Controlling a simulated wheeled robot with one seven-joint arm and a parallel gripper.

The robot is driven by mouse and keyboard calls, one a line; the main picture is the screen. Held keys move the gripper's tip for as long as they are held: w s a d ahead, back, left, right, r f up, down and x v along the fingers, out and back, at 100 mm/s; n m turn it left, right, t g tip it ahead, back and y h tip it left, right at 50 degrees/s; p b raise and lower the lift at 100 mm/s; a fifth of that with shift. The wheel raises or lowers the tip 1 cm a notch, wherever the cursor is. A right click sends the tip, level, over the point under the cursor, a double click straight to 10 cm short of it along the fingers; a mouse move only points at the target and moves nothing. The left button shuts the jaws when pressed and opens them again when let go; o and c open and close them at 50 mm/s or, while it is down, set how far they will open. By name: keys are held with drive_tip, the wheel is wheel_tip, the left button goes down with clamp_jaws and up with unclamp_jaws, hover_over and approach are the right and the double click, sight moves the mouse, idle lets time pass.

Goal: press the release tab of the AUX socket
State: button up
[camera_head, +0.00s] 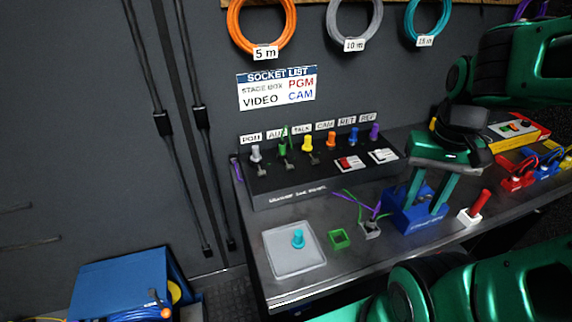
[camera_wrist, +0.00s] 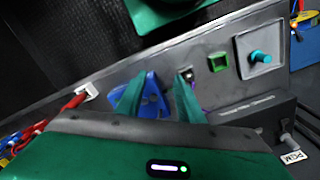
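The AUX socket (camera_head: 283,147) is second from the left in the row on the dark sloped panel in the head view. A green plug stands in it, and its label is partly covered by the plug. A small greyish tab (camera_head: 289,165) seems to sit just below it, too small to make out well. My gripper (camera_head: 425,205) is well to the right of the socket and in front of the panel, over the blue box. Its two green fingers are apart with nothing clearly held between them; the wrist view also shows them apart (camera_wrist: 158,98). The AUX socket is not visible there.
The blue box (camera_head: 402,214) stands below my fingers. Left along the bench are a small grey connector (camera_head: 370,230) with green and purple cables, a green square (camera_head: 339,238) and a grey pad (camera_head: 283,262) with a teal peg. A red-handled white block (camera_head: 470,218) is at right.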

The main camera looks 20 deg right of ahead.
clamp_jaws()
idle(1.9)
